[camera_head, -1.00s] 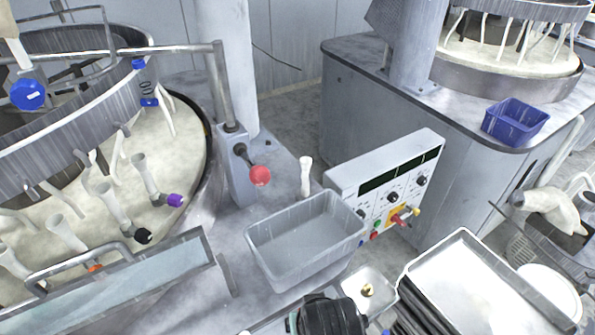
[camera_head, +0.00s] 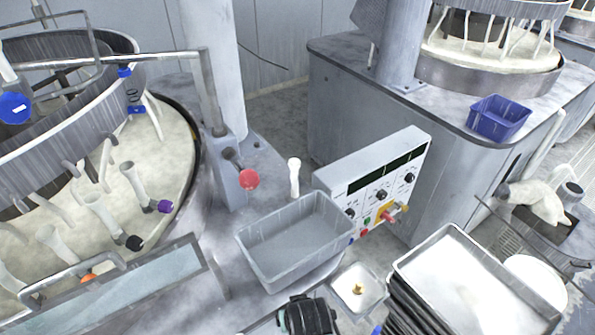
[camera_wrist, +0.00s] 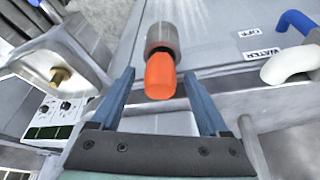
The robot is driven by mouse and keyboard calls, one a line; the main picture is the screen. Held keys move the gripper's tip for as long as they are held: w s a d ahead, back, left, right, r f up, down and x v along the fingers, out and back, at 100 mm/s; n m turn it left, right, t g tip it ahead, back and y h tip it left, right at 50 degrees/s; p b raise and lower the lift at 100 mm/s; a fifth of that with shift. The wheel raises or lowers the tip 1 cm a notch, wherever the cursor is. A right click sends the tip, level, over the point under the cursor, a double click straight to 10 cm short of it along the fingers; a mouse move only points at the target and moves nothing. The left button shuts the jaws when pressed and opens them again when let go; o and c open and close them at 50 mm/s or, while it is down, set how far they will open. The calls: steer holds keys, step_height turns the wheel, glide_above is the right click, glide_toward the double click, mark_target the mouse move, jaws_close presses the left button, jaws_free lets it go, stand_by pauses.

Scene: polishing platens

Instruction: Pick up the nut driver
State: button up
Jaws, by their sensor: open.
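An orange cylinder with a wider grey collar, which looks like the nut driver (camera_wrist: 160,75), shows in the wrist view at the top middle. My gripper (camera_wrist: 158,78) is open, with one blue finger on each side of the orange end. Gaps show between the fingers and the orange part, and nothing is gripped. I cannot tell the height between them. The far end of the grey collar runs toward the top edge of the view. I cannot make out the nut driver in the head view.
A small metal tray with a brass piece (camera_head: 358,288) lies beside a grey bin (camera_head: 295,240). A control panel (camera_head: 380,190) stands behind. Stacked trays (camera_head: 470,275) are at right. A white pipe (camera_wrist: 290,65) is right of the gripper in the wrist view.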

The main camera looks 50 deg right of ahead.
steer(key=shift+c, duration=0.3)
jaws_close()
stand_by(0.3)
